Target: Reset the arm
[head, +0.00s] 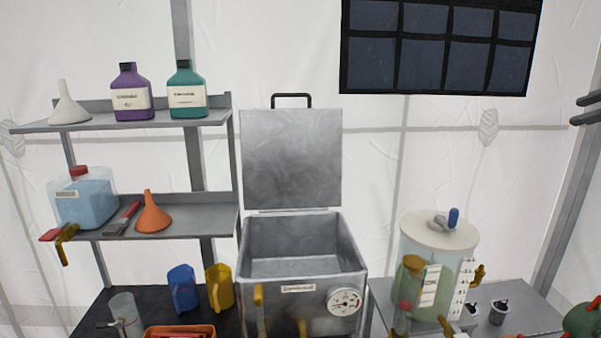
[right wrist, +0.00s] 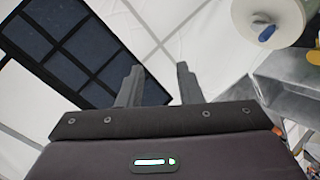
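My right gripper (head: 586,109) shows at the right edge of the head view as two dark fingers, raised high in front of the white tent wall. In the right wrist view the same gripper (right wrist: 158,88) has its two fingers apart with nothing between them. The gripper touches nothing that I can see. My left gripper and left arm are not in the head view.
An open metal box (head: 303,235) with raised lid stands in the middle. A shelf (head: 170,200) with bottles and funnels is at left. A white-lidded tank (head: 437,235) stands at right, also in the right wrist view (right wrist: 285,15). A dark panel (head: 440,45) hangs above.

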